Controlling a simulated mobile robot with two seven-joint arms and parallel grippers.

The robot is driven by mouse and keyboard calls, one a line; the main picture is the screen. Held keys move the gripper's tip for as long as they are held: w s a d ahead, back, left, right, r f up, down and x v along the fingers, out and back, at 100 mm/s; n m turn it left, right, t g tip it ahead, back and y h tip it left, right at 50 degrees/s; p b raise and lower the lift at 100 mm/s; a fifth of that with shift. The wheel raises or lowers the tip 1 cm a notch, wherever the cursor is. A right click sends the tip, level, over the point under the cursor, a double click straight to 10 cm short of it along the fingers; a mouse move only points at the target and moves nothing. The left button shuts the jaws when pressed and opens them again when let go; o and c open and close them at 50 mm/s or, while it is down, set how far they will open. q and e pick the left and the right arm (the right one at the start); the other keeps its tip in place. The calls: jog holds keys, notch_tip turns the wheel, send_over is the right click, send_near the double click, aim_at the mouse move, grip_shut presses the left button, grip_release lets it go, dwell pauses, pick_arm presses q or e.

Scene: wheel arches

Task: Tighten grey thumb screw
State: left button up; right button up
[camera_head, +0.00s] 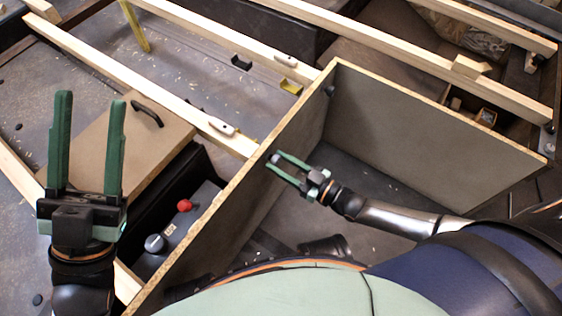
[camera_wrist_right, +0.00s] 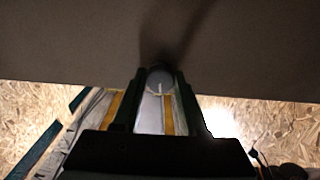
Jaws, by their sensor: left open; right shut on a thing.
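The grey thumb screw (camera_wrist_right: 160,78) shows in the right wrist view as a round grey head with a pale line on it, against the dark panel face. My right gripper (camera_wrist_right: 160,73) is shut on it, one green finger on each side. In the head view my right gripper (camera_head: 273,159) reaches to the inner face of the left box wall; the screw is a small grey spot between its fingertips.
The chipboard-edged box walls (camera_head: 420,120) enclose my right arm. A dark knob (camera_head: 330,90) sits near the box's far corner. A red knob (camera_head: 184,205) and a grey knob (camera_head: 154,243) stand outside the left wall. A brown board (camera_head: 120,150) with a black handle lies near my left gripper.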

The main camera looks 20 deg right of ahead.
grip_shut()
jog(key=shift+m, duration=0.6)
jog(key=o, duration=0.8)
grip_release()
